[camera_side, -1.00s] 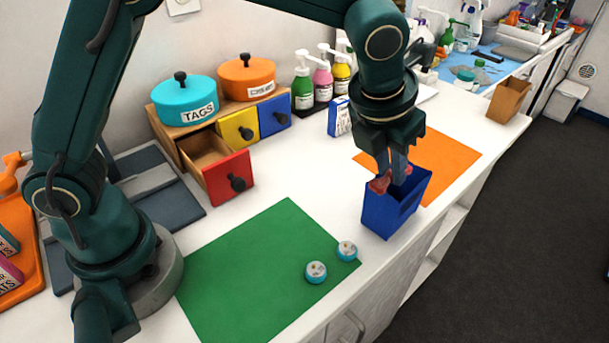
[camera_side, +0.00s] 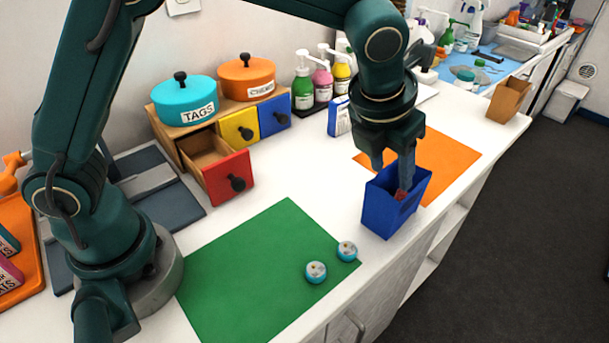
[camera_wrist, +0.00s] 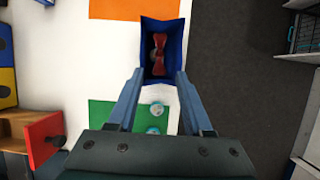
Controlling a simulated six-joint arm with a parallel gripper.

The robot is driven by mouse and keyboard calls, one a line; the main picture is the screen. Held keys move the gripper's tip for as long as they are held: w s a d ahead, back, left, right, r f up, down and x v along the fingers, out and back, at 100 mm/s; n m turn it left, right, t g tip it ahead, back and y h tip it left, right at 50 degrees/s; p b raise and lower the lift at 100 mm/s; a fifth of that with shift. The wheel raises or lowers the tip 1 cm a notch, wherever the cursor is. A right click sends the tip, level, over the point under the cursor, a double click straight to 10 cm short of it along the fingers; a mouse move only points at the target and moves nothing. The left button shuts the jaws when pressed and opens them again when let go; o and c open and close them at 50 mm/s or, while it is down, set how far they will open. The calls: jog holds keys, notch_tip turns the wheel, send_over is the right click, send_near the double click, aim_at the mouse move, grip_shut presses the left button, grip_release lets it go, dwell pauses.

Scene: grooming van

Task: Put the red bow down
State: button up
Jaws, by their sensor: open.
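The red bow (camera_wrist: 160,54) lies inside the blue bin (camera_wrist: 148,26) in the wrist view, apart from my fingers. In the side view only a bit of red (camera_side: 400,195) shows at the mouth of the blue bin (camera_side: 388,219), beside a fingertip. My gripper (camera_side: 392,178) is over the bin and open, with its fingers spread wide. In the wrist view my gripper (camera_wrist: 156,76) has nothing between its fingers.
An orange mat (camera_side: 446,163) lies behind the bin. A green mat (camera_side: 245,265) with two small teal tins (camera_side: 316,272) lies in front. A red drawer (camera_side: 229,178) stands open at the left. The counter's edge runs close along the bin's right side.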

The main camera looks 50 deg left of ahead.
jog(key=s+a+r+n, duration=0.2)
jog(key=s+r+n, duration=0.1)
jog(key=r, duration=0.3)
jog(key=s+a+r+n, duration=0.2)
jog(key=s+r+n, duration=0.15)
jog(key=r, duration=0.25)
jog(key=s+a+f+n, duration=0.2)
jog(key=s+a+n, duration=0.1)
jog(key=n, duration=0.6)
jog(key=s+a+f+n, duration=0.3)
jog(key=s+n, duration=0.2)
jog(key=n, duration=0.5)
jog(key=s+a+f+n+t, duration=0.1)
jog(key=s+a+f+n, duration=0.1)
jog(key=n, duration=0.8)
jog(key=s+a, duration=0.1)
jog(key=s, duration=0.1)
jog(key=shift+s+a+f, duration=0.15)
jog(key=shift+s+f, duration=0.05)
jog(key=shift+s, duration=0.2)
jog(key=shift+n, duration=0.25)
